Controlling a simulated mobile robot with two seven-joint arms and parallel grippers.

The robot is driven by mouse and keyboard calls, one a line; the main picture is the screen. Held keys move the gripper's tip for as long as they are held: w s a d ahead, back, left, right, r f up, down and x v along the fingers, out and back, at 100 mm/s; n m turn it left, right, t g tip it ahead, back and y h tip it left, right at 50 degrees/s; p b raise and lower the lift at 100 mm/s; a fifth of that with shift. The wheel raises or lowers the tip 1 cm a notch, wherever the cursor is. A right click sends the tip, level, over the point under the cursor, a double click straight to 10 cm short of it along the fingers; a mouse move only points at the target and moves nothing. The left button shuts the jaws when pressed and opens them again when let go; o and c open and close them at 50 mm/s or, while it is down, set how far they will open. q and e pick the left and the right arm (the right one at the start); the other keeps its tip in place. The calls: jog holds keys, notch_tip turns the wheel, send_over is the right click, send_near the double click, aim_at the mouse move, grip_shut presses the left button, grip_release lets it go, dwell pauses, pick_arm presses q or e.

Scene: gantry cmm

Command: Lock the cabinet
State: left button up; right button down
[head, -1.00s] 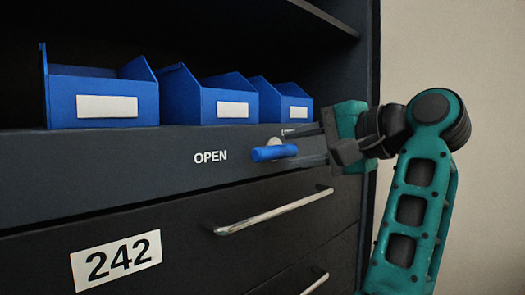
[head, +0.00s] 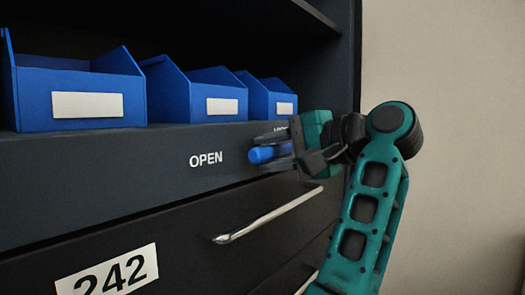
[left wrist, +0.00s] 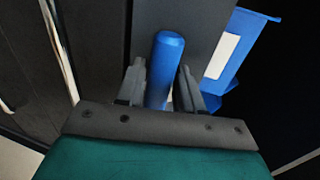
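The cabinet (head: 120,183) is dark, and its front band carries a blue lock handle (head: 262,154) beside the word OPEN (head: 206,159). The handle lies roughly level, its free end pointing left toward OPEN. A second label above it is mostly hidden by my gripper. My left gripper (head: 272,151) is at the handle, with one finger above it and one below. In the left wrist view the blue handle (left wrist: 166,65) stands between the two open fingers, with a small gap visible on its right side. My right gripper is not in view.
Blue bins (head: 96,92) with white labels stand on the shelf just above the handle. Below are drawers with a metal bar handle (head: 268,214) and a 242 label (head: 107,275). A plain wall (head: 450,120) lies right of the cabinet.

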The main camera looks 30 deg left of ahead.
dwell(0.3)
pick_arm(q)
grip_shut()
dwell(0.3)
